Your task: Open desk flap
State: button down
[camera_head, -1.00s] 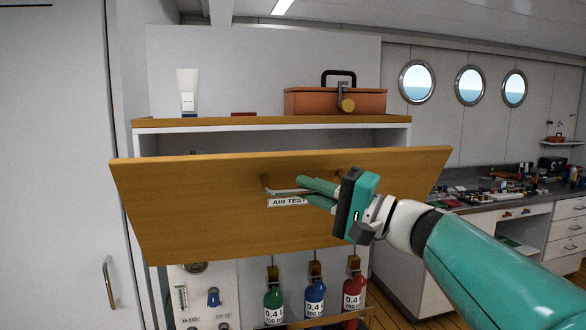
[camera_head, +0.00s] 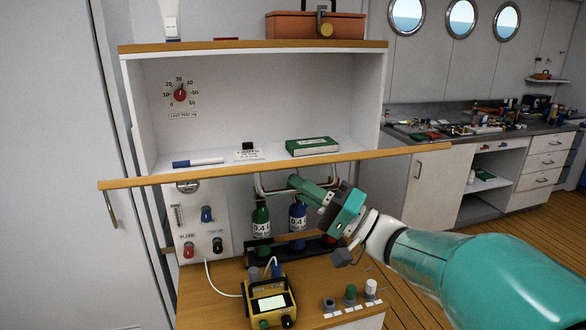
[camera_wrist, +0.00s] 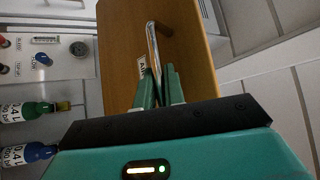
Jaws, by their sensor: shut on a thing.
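The wooden desk flap (camera_head: 220,176) is hinged down and shows nearly edge-on in the head view, close to level. Its outer face with a metal handle and part of a label shows in the wrist view (camera_wrist: 125,65). My gripper (camera_head: 290,183) is under the flap's front edge. Its green fingers are shut on the metal handle (camera_wrist: 153,50). The compartment behind the flap (camera_head: 245,105) is open to view. It holds a dial, a marker, a small card block and a green book. The flap's upper face is mostly hidden by the viewing angle.
Below the flap stand green and blue bottles (camera_head: 261,228), valves on a panel (camera_head: 206,214), and a wooden bench with a yellow meter (camera_head: 269,302) and several knobs. An orange toolbox (camera_head: 316,26) sits on top. Floor is free at right.

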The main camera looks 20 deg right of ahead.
jog(key=shift+s+f, duration=0.15)
jog(key=shift+f, duration=0.8)
jog(key=shift+s+f, duration=0.15)
jog(key=shift+f, duration=0.75)
jog(key=c, duration=1.5)
grip_release()
jog(key=shift+w, duration=0.15)
jog(key=shift+s, duration=0.2)
jog(key=v, duration=1.3)
jog(key=shift+s+d+f, duration=0.15)
jog(key=shift+s+d, duration=0.1)
jog(key=shift+d, duration=0.05)
